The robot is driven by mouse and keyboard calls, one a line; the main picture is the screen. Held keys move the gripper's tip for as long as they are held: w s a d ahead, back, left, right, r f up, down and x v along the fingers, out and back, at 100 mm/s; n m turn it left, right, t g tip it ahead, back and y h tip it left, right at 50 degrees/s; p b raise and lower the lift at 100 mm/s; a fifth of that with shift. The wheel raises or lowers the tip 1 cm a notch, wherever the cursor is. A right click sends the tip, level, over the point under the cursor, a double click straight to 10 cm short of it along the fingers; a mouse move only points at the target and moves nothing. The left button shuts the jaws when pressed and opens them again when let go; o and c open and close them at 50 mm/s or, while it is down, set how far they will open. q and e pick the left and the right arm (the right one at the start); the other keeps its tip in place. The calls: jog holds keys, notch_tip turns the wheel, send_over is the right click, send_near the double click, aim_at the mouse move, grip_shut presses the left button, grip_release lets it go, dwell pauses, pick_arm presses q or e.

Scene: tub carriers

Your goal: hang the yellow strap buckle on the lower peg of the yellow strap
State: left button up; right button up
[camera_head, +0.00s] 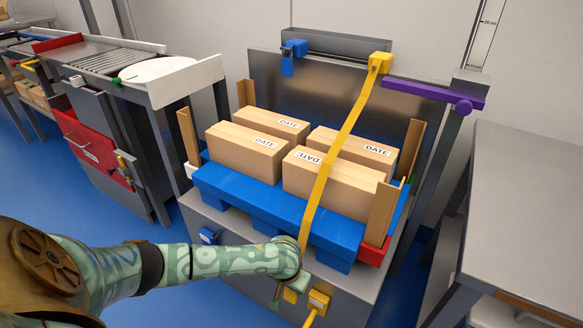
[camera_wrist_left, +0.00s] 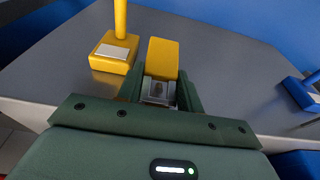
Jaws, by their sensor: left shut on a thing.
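The yellow strap (camera_head: 335,150) runs from the yellow upper holder (camera_head: 380,62) down over the cartons and the blue pallet to my left gripper. My left gripper (camera_head: 289,290) is shut on the yellow strap buckle (camera_head: 291,297), low at the carrier's front. In the left wrist view the buckle (camera_wrist_left: 162,58) is yellow with a metal part, between the green fingers of my left gripper (camera_wrist_left: 160,92). The yellow lower peg (camera_head: 318,301) is just right of the buckle, apart from it. In the wrist view the peg's block (camera_wrist_left: 110,55) is left of the buckle. My right gripper is not in view.
Several cartons (camera_head: 330,182) stand on the blue pallet (camera_head: 240,192) between wooden corner posts. A blue upper holder (camera_head: 293,48), a blue lower fitting (camera_head: 209,236) and a purple bar (camera_head: 432,94) are nearby. A grey table (camera_head: 535,215) stands at right.

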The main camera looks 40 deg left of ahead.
pick_arm(q)
jog(key=shift+w+a+f, duration=0.1)
jog(key=shift+w, duration=0.25)
jog(key=shift+w+f, duration=0.25)
jog(key=shift+w, duration=0.2)
jog(key=shift+a+f, duration=0.1)
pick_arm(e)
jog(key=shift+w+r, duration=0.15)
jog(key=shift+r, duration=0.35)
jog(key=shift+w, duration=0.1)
pick_arm(q)
jog(key=o, duration=1.1)
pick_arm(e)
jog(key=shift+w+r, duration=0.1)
